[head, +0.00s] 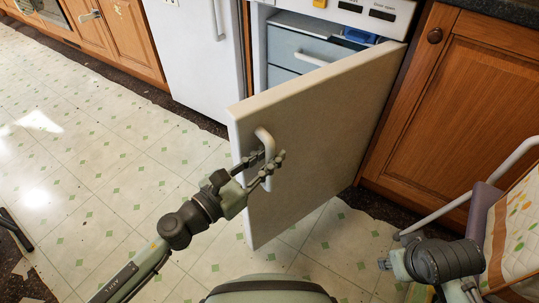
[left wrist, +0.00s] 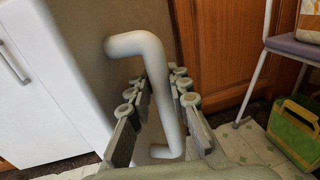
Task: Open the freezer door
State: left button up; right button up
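The freezer door (head: 310,130) is a white panel standing well open, swung out toward me with its hinge side at the right. Its pale bar handle (head: 266,150) is on the outer face near the free edge. My left gripper (head: 267,170) is at the handle, with fingers on both sides of the bar. In the left wrist view the handle (left wrist: 158,75) passes between the spread fingers of the left gripper (left wrist: 155,100), with gaps beside the bar.
The freezer interior shows drawers (head: 290,50) and something blue (head: 360,36). A white appliance door (head: 195,50) stands left, a wooden cabinet (head: 450,110) right. A chair (head: 482,210) stands at the right, with a green bag (left wrist: 295,130) near it.

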pick_arm(q)
jog(key=shift+o, duration=1)
jog(key=shift+s, duration=0.1)
jog(key=v, duration=1.2)
